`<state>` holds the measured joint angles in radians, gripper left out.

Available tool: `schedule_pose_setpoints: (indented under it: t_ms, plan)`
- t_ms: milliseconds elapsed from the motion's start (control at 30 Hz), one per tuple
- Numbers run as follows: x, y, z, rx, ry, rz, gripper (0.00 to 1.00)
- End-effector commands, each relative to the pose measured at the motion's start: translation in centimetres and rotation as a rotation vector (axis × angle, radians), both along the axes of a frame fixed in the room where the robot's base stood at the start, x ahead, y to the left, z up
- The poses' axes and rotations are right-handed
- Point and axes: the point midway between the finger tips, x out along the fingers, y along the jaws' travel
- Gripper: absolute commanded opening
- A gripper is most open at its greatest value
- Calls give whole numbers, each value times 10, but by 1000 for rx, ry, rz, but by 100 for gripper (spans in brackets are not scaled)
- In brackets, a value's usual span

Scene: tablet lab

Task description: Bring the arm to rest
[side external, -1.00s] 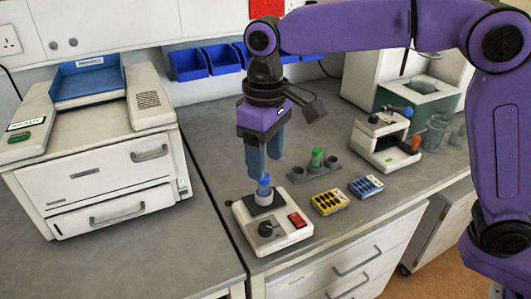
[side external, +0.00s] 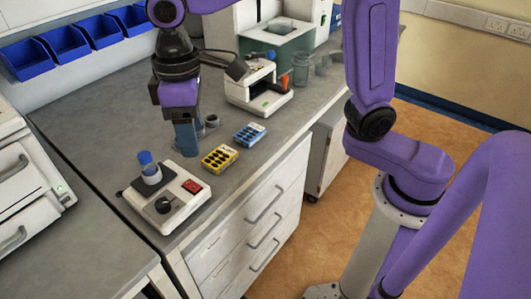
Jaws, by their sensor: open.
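My gripper (side external: 187,151) points down over the bench (side external: 95,117), to the right of a white device (side external: 167,198) with a red switch and a dark knob. Its blue-grey fingers overlap closely in this view, and no object shows between them. A clear vial with a blue cap (side external: 146,158) stands on the device's dark plate, apart from my gripper. My gripper hides part of the dark tube rack (side external: 211,122) behind it; the green-capped tube seen there earlier is hidden.
A yellow block (side external: 220,157) and a blue block (side external: 249,133) with dark wells lie right of my gripper. A white instrument (side external: 257,90) and glass jars (side external: 302,72) stand farther back. Blue bins (side external: 64,43) line the wall. Bare bench lies left of my gripper.

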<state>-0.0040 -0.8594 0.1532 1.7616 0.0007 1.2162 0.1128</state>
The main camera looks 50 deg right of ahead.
Motion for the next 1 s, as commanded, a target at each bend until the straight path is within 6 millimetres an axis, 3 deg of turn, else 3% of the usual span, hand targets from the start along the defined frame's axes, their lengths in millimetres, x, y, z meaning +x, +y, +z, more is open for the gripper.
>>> schedule_pose_setpoints:
  t_ms: [700, 1000]
  plan:
    - [-149, -164, -51, 12, -10, 279, 58]
    - [-186, -200, -67, 16, -12, 343, 58]
